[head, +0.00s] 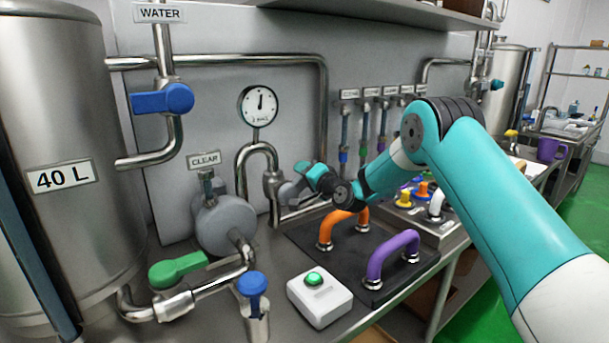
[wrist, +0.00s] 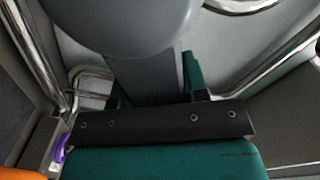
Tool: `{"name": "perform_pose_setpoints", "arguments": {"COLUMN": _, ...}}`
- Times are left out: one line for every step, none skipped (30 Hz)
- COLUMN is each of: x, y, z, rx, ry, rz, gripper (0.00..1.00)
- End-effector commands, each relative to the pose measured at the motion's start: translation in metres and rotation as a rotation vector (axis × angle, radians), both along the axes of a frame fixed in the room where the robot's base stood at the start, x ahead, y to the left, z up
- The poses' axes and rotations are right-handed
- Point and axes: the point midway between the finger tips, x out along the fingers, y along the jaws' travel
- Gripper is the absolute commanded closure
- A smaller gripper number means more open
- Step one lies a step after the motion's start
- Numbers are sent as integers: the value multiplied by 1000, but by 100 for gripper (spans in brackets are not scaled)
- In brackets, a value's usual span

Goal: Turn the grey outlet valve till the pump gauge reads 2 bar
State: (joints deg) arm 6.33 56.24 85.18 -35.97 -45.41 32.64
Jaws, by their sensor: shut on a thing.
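The pump gauge (head: 259,107) is a round white dial on a bent steel pipe. Its needle points about straight up; the scale marks are too small to read. The grey outlet valve (head: 287,191) is on the pipe to the lower right of the gauge, partly hidden by my gripper. My gripper (head: 303,178) has teal fingers and is shut on the valve's grey handle. In the wrist view the grey handle (wrist: 152,85) runs between my fingers (wrist: 153,88), under a large rounded grey part. The handle's full angle is hard to tell.
A grey pump (head: 224,224) labelled CLEAR stands left of the valve.

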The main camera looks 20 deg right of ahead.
Motion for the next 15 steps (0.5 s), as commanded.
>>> {"name": "perform_pose_setpoints", "arguments": {"x": 0, "y": -1, "z": 1, "rx": 0, "ry": -1, "rz": -3, "gripper": 100}}
{"name": "perform_pose_setpoints", "arguments": {"x": 0, "y": -1, "z": 1, "rx": 1, "ry": -1, "rz": -3, "gripper": 100}}
{"name": "perform_pose_setpoints", "arguments": {"x": 0, "y": -1, "z": 1, "rx": 1, "ry": -1, "rz": -3, "gripper": 100}}
{"name": "perform_pose_setpoints", "arguments": {"x": 0, "y": -2, "z": 1, "rx": 1, "ry": -1, "rz": -3, "gripper": 100}}
{"name": "perform_pose_setpoints", "arguments": {"x": 0, "y": -2, "z": 1, "rx": 1, "ry": -1, "rz": -3, "gripper": 100}}
{"name": "perform_pose_setpoints", "arguments": {"x": 0, "y": -2, "z": 1, "rx": 1, "ry": -1, "rz": -3, "gripper": 100}}
{"name": "perform_pose_setpoints", "arguments": {"x": 0, "y": -2, "z": 1, "rx": 2, "ry": -2, "rz": -3, "gripper": 100}}
{"name": "perform_pose_setpoints", "arguments": {"x": 0, "y": -2, "z": 1, "rx": 1, "ry": -2, "rz": -3, "gripper": 100}}
{"name": "perform_pose_setpoints", "arguments": {"x": 0, "y": -2, "z": 1, "rx": 1, "ry": -2, "rz": -3, "gripper": 100}}
{"name": "perform_pose_setpoints", "arguments": {"x": 0, "y": -2, "z": 1, "rx": 1, "ry": -2, "rz": -3, "gripper": 100}}
{"name": "perform_pose_setpoints", "arguments": {"x": 0, "y": -2, "z": 1, "rx": 1, "ry": -2, "rz": -3, "gripper": 55}}
{"name": "perform_pose_setpoints", "arguments": {"x": 0, "y": -2, "z": 1, "rx": 0, "ry": -1, "rz": -3, "gripper": 46}}
{"name": "perform_pose_setpoints", "arguments": {"x": 0, "y": -1, "z": 1, "rx": 0, "ry": -1, "rz": -3, "gripper": 39}}
{"name": "perform_pose_setpoints", "arguments": {"x": 0, "y": -1, "z": 1, "rx": 0, "ry": -1, "rz": -3, "gripper": 34}}
{"name": "perform_pose_setpoints", "arguments": {"x": 0, "y": -1, "z": 1, "rx": 0, "ry": -1, "rz": -2, "gripper": 34}}
